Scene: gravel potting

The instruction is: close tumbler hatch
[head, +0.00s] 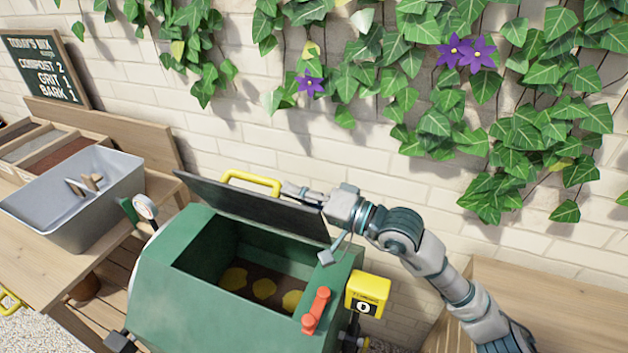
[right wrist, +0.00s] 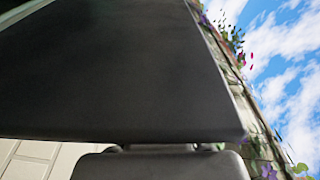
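The green tumbler (head: 215,305) stands in the lower middle of the head view with its opening uncovered. Brown material with several yellow patches shows inside. Its dark hatch (head: 250,208) is raised at the back edge, with a yellow handle (head: 252,181) on its far side. My right gripper (head: 290,189) is behind the hatch's upper edge, beside the right end of the handle; whether its fingers are apart or closed is unclear. In the right wrist view the dark hatch panel (right wrist: 120,75) fills most of the picture. My left gripper is not in view.
A red latch lever (head: 316,310) and a yellow counter box (head: 368,294) sit at the tumbler's right end. A grey tub (head: 75,215) with small scoops stands on the wooden bench at left. An ivy-covered brick wall (head: 230,130) is close behind.

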